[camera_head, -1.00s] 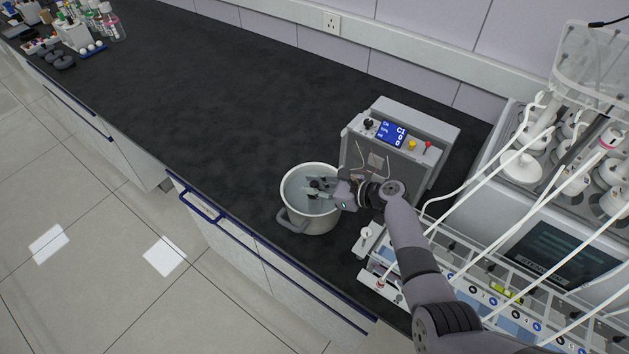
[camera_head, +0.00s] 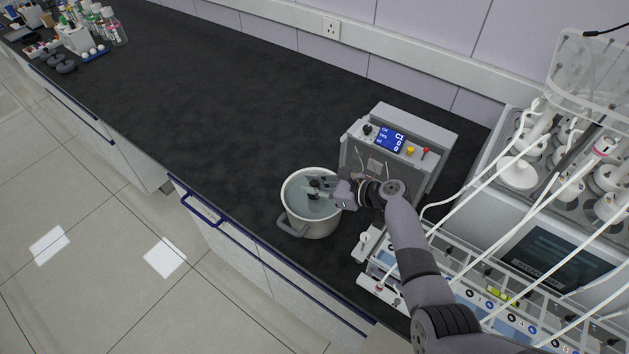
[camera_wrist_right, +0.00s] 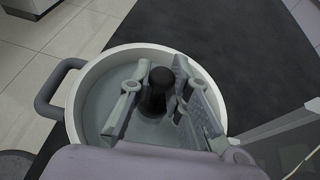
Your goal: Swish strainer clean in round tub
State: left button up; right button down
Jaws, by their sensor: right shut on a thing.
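The round tub (camera_head: 312,228) is a pale pot with grey side handles and clear liquid in it, standing on the black bench. It also fills the middle of the right wrist view (camera_wrist_right: 95,75). My right gripper (camera_head: 317,188) reaches into the tub's opening from the right. In the right wrist view its fingers (camera_wrist_right: 157,88) are shut on a black upright handle (camera_wrist_right: 159,78), which I take to be the strainer's. The strainer's lower part is hidden, so I cannot tell how deep it sits. My left gripper is not in view.
A grey control box (camera_head: 405,150) with a blue display stands close behind my right wrist. A reactor rig (camera_head: 560,240) with white tubes fills the right side. Bottles and small racks (camera_head: 85,35) stand far left. The bench between is clear.

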jog(key=shift+r, duration=3.5)
notch_tip(320, 180, up, 6)
